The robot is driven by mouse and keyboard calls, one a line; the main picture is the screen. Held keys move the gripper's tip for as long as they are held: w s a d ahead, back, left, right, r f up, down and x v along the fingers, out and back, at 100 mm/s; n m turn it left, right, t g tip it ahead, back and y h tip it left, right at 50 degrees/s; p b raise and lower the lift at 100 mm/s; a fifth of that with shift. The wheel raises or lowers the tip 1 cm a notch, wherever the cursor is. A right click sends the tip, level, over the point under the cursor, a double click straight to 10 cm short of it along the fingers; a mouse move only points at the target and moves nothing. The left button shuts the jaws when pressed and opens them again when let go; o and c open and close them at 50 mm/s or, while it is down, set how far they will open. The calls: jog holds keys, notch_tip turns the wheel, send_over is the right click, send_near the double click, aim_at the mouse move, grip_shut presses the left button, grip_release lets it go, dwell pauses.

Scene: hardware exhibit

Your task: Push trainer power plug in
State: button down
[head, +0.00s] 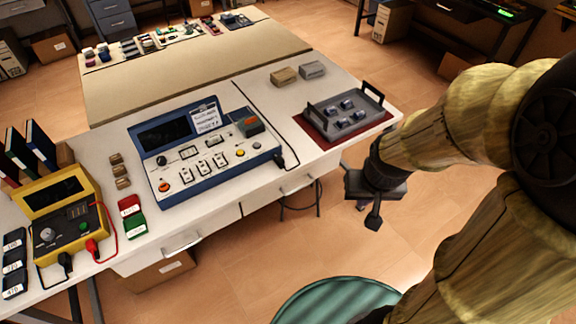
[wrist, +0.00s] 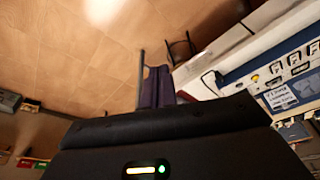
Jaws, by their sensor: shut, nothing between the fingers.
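The trainer (head: 205,155) is a blue and white console with a dark screen, on the white table in the middle of the head view. Part of it shows at the right of the wrist view (wrist: 285,75). A small black power plug (head: 279,161) with a cable is at the trainer's right side. I cannot tell how far it sits in its socket. My gripper (head: 373,218) is shut and empty, pointing down beyond the table's front edge, to the right of the trainer and apart from it. Its fingers (wrist: 158,88) show over the floor in the wrist view.
A grey tray (head: 376,106) with several small parts stands on a red mat, close to my arm. A yellow meter unit (head: 62,225) with red and black leads is at the left. Red and green blocks lie between.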

jog(key=w+a+f+m+t+y+b, duration=0.3)
jog(key=w+a+f+m+b, duration=0.2)
jog(key=w+f, duration=0.3)
jog(key=w+a+f+m+t+y+b, duration=0.3)
jog(key=w+a+f+m+t+b, duration=0.1)
jog(key=f, duration=0.6)
jog(key=w+a+m+b, duration=0.1)
jog(key=w+m+b, duration=0.1)
jog(key=w+b, duration=0.1)
jog(key=shift+w+a+f+y, duration=0.25)
jog(key=shift+w+y, duration=0.15)
jog(key=shift+w, duration=0.3)
send_near(283, 164)
notch_tip(283, 164, down, 3)
jog(key=shift+w+a+f, duration=0.1)
jog(key=shift+w+a, duration=0.7)
jog(key=shift+w, duration=0.3)
jog(key=shift+w+a+f, duration=0.15)
jog(key=shift+w+a, duration=0.65)
jog(key=shift+w, duration=0.3)
